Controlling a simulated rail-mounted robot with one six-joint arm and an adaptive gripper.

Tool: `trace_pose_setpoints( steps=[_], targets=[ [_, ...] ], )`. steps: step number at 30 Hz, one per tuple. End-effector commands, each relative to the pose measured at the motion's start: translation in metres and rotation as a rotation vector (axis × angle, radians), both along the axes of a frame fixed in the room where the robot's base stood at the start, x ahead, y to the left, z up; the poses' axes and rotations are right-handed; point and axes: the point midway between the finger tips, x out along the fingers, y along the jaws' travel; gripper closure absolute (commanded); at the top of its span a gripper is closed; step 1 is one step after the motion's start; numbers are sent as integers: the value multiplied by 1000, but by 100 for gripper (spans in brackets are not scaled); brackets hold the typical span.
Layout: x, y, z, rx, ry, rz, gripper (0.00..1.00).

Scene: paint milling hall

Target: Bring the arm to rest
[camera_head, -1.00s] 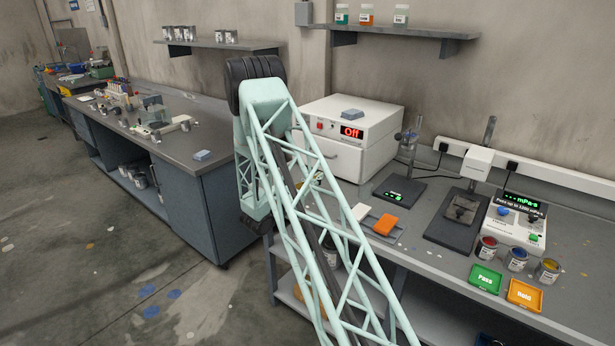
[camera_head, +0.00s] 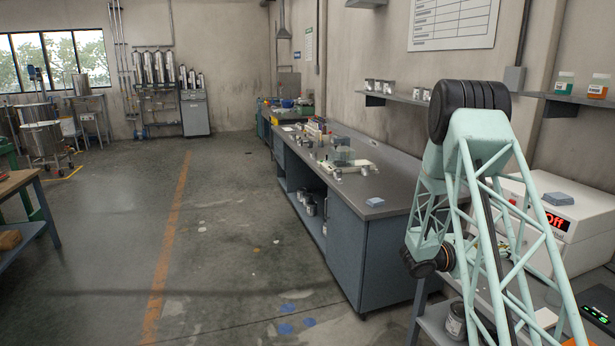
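My arm stands at the right of the view, a mint-green lattice with a large black elbow joint at its top. A second lattice link hangs down from the elbow on the left and ends at a dark joint. My gripper does not show, so whether it is open or shut and whether it holds anything cannot be seen.
A grey workbench (camera_head: 400,165) stands left of my arm, with small equipment and a blue-grey block (camera_head: 372,201) on it. A white oven reading "Off" (camera_head: 582,222) is at the right, partly behind my arm. Open floor (camera_head: 225,240) lies at centre left, beside a wooden table (camera_head: 15,182).

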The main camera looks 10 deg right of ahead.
Motion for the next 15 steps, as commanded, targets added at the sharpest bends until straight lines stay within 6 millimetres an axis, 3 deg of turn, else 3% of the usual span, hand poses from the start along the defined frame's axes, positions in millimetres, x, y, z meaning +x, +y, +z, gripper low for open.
trace_pose_setpoints(
  steps=[3, 15],
  targets=[
    [-12, 8, 22, 18, -35, -34, 100],
    [-59, 37, 78, 91, -150, -149, 100]
  ],
)
